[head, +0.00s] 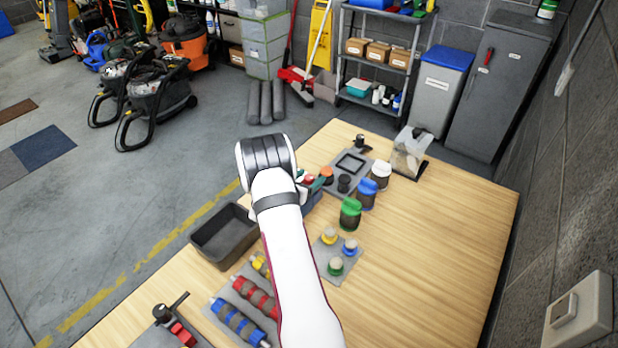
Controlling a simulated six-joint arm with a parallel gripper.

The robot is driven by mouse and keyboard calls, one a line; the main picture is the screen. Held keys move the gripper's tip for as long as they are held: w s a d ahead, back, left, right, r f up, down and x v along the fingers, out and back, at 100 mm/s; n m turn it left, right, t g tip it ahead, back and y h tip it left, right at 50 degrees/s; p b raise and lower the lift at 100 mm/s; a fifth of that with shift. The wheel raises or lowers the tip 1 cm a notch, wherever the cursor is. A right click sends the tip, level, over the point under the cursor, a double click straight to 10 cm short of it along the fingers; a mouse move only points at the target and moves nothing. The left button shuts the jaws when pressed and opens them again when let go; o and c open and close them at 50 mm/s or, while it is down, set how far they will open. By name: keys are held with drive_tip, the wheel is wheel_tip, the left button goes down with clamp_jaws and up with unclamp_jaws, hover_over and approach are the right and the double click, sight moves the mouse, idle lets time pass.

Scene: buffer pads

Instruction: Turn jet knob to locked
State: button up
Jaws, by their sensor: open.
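A grey plate (335,190) lies on the wooden table past my arm. On it are a dark square frame (350,163), a small black knob-like piece (344,184) and an orange-topped dark piece (327,175). Another black knob-like fitting (361,143) stands at the plate's far end. Which of these black pieces is the jet knob, and its setting, I cannot tell. My gripper (314,186) is open, just left of the orange-topped piece, and largely hidden behind my white arm. Whether it touches anything is unclear.
Green (350,213), blue (367,194) and white-topped (380,175) containers stand right of the plate. A dark bin (224,235), striped rollers (238,322), a pad with small knobs (336,251) and a lever fixture (172,312) are nearer. The table's right side is clear.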

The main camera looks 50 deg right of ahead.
clamp_jaws()
drive_tip(key=shift+m+g, duration=0.3)
drive_tip(key=shift+g, duration=0.1)
drive_tip(key=m+g, duration=0.3)
drive_tip(key=g, duration=0.1)
drive_tip(key=shift+a+m, duration=0.1)
drive_tip(key=shift+m, duration=0.3)
drive_tip(key=shift+m+g+y, duration=1.2)
drive_tip(key=shift+m+g, duration=1)
drive_tip(key=shift+g, duration=0.3)
drive_tip(key=shift+s+g, duration=0.1)
drive_tip(key=shift+g, duration=0.2)
unclamp_jaws()
